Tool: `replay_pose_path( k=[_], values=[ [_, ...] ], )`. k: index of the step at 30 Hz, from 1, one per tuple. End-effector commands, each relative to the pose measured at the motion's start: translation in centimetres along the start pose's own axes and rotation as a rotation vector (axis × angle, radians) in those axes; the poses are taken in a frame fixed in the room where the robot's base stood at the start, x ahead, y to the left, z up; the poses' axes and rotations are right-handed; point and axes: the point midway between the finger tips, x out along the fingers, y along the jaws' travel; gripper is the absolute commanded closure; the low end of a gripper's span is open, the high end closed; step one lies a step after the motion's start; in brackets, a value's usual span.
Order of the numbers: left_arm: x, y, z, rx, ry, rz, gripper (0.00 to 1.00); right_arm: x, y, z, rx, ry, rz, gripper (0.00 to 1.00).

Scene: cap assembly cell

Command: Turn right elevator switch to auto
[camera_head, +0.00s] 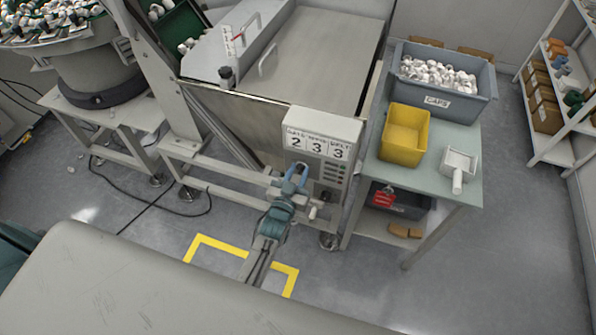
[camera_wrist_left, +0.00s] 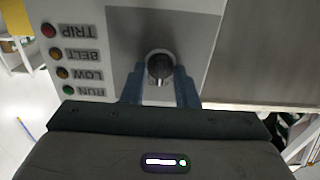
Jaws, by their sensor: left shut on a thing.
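A black rotary switch knob (camera_wrist_left: 160,66) with a pale pointer mark sits on a grey plate of the control box, in the left wrist view. The mark lies roughly upright in that picture; no position lettering is readable. My left gripper (camera_head: 297,172) is at the front of the white control box (camera_head: 325,126) in the head view, its blue fingers against the lower left of the face. In the wrist view the left gripper (camera_wrist_left: 159,85) has a finger on each side of the knob and is shut on it. The gripper hides the knob in the head view. My right gripper is not in view.
Beside the knob are indicator lamps labelled RUN, LOW, BELT and TRIP (camera_wrist_left: 77,60), upside down in the wrist view. Right of the box, a side table (camera_head: 455,140) holds a yellow bin (camera_head: 404,135) and a grey CAPS crate (camera_head: 442,104). Yellow tape (camera_head: 215,243) marks the floor.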

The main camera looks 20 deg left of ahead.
Motion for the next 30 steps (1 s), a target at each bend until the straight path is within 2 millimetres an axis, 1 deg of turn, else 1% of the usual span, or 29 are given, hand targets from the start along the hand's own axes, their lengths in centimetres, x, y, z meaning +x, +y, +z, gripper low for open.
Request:
replay_pose_path(
  k=[13,14,15,16,17,26,30],
  values=[
    [-0.1,0.0,0.2,-0.01,-0.003,0.0,0.96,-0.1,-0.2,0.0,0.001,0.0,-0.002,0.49],
    [-0.1,0.0,0.2,-0.01,-0.003,0.0,0.69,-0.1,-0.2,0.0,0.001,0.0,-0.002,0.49],
    [-0.1,0.0,0.2,-0.01,-0.003,0.0,0.61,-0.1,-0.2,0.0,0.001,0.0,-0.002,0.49],
    [-0.1,0.0,0.2,-0.01,-0.003,0.0,0.55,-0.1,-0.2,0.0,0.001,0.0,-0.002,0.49],
    [-0.1,0.0,0.1,-0.01,-0.002,0.0,0.52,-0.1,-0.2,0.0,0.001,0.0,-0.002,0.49],
    [-0.2,0.0,0.1,-0.009,-0.001,0.0,0.52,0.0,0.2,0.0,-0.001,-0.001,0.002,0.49],
    [-1.5,0.0,0.2,-0.008,-0.002,0.0,0.52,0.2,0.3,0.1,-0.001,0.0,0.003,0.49]
  ],
)
